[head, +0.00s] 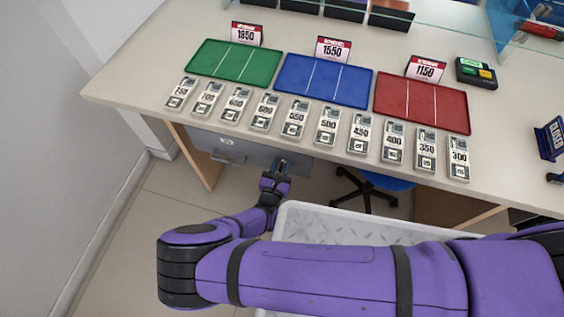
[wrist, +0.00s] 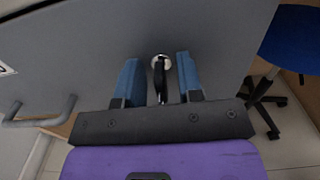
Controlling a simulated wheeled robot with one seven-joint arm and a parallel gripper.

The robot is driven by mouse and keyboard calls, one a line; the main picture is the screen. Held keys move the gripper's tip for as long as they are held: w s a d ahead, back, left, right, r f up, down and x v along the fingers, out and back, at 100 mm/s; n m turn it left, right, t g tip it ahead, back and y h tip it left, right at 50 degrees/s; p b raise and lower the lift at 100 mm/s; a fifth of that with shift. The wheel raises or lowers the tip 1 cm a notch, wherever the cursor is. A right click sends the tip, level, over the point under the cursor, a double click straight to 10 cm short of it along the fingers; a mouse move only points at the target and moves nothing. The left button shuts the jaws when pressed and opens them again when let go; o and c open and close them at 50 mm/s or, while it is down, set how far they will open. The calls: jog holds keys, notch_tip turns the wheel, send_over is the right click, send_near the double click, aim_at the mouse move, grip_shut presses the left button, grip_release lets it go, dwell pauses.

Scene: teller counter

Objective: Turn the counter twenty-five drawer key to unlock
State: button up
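The drawer key (wrist: 160,82) sticks out of a round silver lock on the grey drawer front (wrist: 100,45), seen in the wrist view. The key's dark head points towards me. My gripper (wrist: 157,80) has its two blue fingers open, one on each side of the key, with a visible gap on both sides. In the head view my gripper (head: 276,175) is at the grey drawer (head: 225,147) under the counter edge. The key is too small or hidden to make out there.
The counter (head: 140,75) above carries green (head: 233,61), blue (head: 323,80) and red (head: 422,102) trays and several stacks of notes. A drawer handle (wrist: 35,118) is at left in the wrist view. A blue chair (head: 378,180) stands to the right of my gripper.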

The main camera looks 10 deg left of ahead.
jog(key=shift+c, duration=0.2)
grip_shut()
jog(key=shift+m, duration=0.4)
jog(key=m, duration=0.8)
jog(key=shift+d, duration=0.15)
jog(key=m, duration=0.4)
jog(key=shift+f+m, duration=0.1)
jog(key=shift+m, duration=2.5)
jog(key=shift+f, duration=0.1)
